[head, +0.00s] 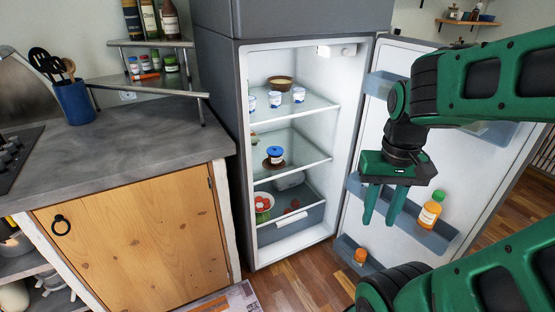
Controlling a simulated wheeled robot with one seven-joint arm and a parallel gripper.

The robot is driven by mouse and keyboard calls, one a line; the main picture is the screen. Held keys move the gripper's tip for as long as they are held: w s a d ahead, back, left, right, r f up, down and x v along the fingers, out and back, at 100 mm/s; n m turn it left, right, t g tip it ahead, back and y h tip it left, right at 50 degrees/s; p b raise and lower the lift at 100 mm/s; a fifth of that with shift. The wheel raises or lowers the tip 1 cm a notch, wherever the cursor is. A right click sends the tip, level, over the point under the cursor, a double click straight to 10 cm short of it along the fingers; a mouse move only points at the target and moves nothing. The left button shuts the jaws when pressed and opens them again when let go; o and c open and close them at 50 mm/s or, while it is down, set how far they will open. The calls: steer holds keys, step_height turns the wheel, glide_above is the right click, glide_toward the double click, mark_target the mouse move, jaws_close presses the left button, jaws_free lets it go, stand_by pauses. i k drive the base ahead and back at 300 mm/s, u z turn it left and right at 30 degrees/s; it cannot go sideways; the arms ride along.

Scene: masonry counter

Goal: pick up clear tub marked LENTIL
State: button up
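A small clear tub with a blue lid and a pale label (276,155) is on the fridge's middle shelf, on or just behind a small brown dish (268,164). Its label is too small to read, so I cannot tell whether it says LENTIL. A pale clear container (290,181) lies lower, above the drawer, partly hidden by the shelf. My gripper (382,222) is open and empty, fingers pointing down, in front of the open fridge door, right of the tub and apart from it.
The open fridge door (357,140) stands at right, with an orange bottle (430,210) in its rack. Several small white tubs (276,99) and a brown bowl (281,82) fill the top shelf. A grey counter (120,150) is at left.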

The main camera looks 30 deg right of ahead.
mark_target(275, 161)
steer(key=z, duration=0.1)
steer(key=i, duration=1)
steer(key=u, duration=0.1)
